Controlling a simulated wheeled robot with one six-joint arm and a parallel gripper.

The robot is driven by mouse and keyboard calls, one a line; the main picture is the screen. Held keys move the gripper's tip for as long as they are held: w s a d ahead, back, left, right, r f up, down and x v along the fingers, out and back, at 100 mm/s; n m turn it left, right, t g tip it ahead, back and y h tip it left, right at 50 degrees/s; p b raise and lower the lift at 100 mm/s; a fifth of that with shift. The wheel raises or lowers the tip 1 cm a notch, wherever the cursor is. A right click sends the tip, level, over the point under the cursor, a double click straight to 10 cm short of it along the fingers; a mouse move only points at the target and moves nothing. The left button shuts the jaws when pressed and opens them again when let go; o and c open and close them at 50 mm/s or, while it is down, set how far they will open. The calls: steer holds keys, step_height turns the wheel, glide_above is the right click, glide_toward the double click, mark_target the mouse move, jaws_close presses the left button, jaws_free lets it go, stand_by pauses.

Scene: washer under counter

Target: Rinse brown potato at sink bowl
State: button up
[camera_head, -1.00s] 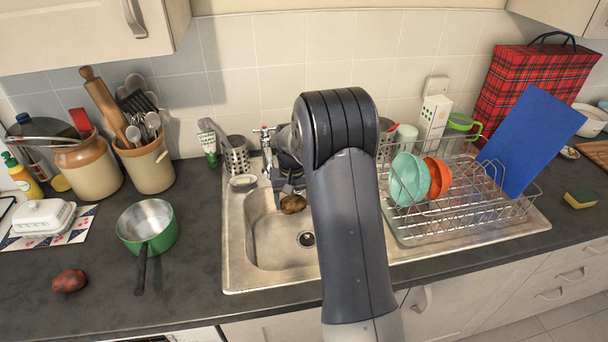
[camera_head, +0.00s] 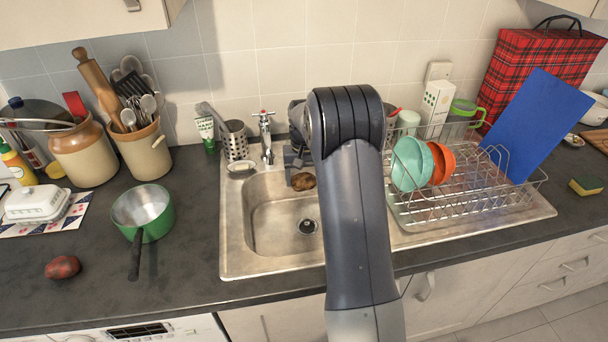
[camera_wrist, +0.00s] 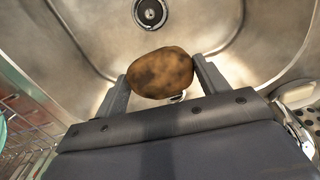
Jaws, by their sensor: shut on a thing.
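The brown potato (camera_head: 303,181) is held in my gripper (camera_wrist: 160,82) above the back part of the sink bowl (camera_head: 262,225). In the wrist view the potato (camera_wrist: 161,72) sits between the two fingers, which touch it on both sides. The drain (camera_wrist: 150,12) shows beyond it in the bowl. The tap (camera_head: 265,140) stands at the sink's back edge, just left of my gripper. My arm hides part of the right side of the sink. I cannot see any running water.
A wire dish rack (camera_head: 470,205) with bowls stands right of the sink. A green pan (camera_head: 143,213) and a reddish potato (camera_head: 62,267) lie on the left counter. A metal utensil holder (camera_head: 235,142) and a soap dish (camera_head: 241,167) sit left of the tap.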

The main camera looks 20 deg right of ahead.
steer(key=shift+f+b, duration=4.25)
steer(key=shift+f, duration=2.4)
steer(key=p, duration=1.3)
glide_toward(304, 177)
steer(key=shift+w+f, duration=0.1)
steer(key=shift+f, duration=2.5)
